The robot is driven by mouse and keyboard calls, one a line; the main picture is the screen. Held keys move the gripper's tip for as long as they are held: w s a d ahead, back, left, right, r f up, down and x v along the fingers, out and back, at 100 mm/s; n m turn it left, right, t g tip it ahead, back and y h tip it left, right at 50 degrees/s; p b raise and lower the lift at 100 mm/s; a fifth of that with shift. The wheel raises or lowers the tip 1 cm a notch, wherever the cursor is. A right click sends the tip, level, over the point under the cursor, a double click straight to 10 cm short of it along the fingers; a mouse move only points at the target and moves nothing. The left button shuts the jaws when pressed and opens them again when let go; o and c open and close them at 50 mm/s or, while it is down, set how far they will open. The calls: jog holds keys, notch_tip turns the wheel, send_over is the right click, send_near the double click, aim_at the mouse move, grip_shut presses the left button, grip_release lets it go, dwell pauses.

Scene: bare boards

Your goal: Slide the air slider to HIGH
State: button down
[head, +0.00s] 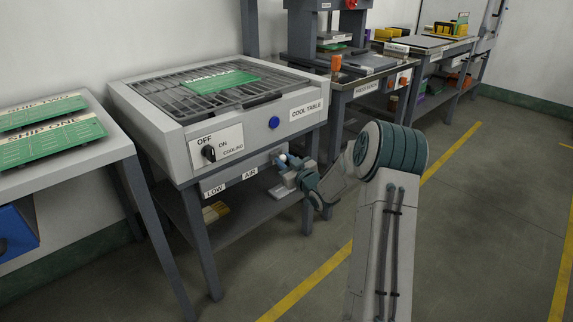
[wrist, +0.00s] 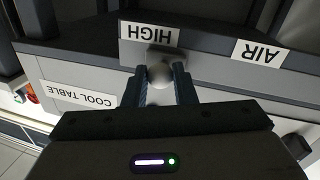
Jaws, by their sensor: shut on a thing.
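The cool table (head: 160,130) stands at the left centre in the head view, with a grey strip below its front panel bearing the labels LOW (head: 214,191) and AIR (head: 249,174). My gripper (head: 284,164) is at the right end of this strip and hides the HIGH label there. In the wrist view, which is upside down, my gripper (wrist: 161,85) is shut on the round pale air slider knob (wrist: 160,74). The knob is right beside the HIGH label (wrist: 149,35). The AIR label (wrist: 258,52) is farther off to the right.
A cooling switch (head: 209,153) and a blue button (head: 274,123) are on the front panel above. A green board (head: 221,81) lies on the table's grille. A side table (head: 105,137) with green boards is at left. The floor in front is clear.

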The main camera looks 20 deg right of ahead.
jog(key=shift+d, duration=0.25)
jog(key=c, duration=1.2)
grip_release()
jog(key=shift+d, duration=0.1)
jog(key=shift+w, duration=0.1)
jog(key=p+v, duration=0.1)
jog(key=v, duration=0.6)
jog(key=p+v, duration=0.2)
jog(key=v, duration=0.4)
jog(key=shift+s, duration=0.45)
